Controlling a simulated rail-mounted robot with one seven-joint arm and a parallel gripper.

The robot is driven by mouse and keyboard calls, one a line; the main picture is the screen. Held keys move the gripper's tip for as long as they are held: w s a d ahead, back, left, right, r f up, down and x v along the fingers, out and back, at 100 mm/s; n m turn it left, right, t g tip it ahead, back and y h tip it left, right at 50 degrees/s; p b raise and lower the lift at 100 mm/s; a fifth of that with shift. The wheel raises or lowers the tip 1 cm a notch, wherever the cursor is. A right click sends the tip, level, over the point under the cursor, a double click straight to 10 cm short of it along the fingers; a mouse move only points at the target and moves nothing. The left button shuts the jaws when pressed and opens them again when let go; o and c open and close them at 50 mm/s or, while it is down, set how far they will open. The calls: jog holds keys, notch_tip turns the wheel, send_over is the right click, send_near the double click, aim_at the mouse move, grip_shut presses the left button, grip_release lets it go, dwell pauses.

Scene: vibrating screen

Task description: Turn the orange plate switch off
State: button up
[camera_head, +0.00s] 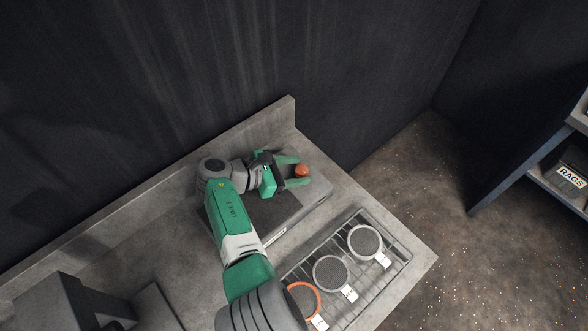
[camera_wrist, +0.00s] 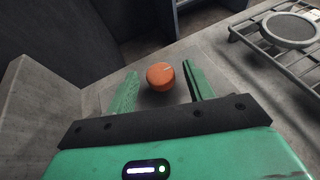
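The orange switch (camera_head: 302,170) is a small round knob at the right end of a dark flat plate (camera_head: 258,222) on the bench. It also shows in the wrist view (camera_wrist: 161,76), with a short pale mark on its top right. My gripper (camera_head: 297,172) is open, with its two green fingers on either side of the knob. In the wrist view the fingers (camera_wrist: 160,82) stand apart from the knob, with a gap on both sides. Whether the fingertips reach down level with the knob I cannot tell.
A wire rack (camera_head: 388,272) at the front right of the bench holds round sieves, two grey-rimmed and one orange-rimmed (camera_head: 306,297). A low back wall (camera_head: 288,113) runs behind the bench. Dark machinery (camera_head: 70,308) stands at the lower left. A shelf with a RAGS box (camera_head: 566,178) is far right.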

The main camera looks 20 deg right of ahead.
jog(key=p+v, duration=0.1)
jog(key=v, duration=0.7)
jog(key=shift+d, duration=0.1)
dwell(0.4)
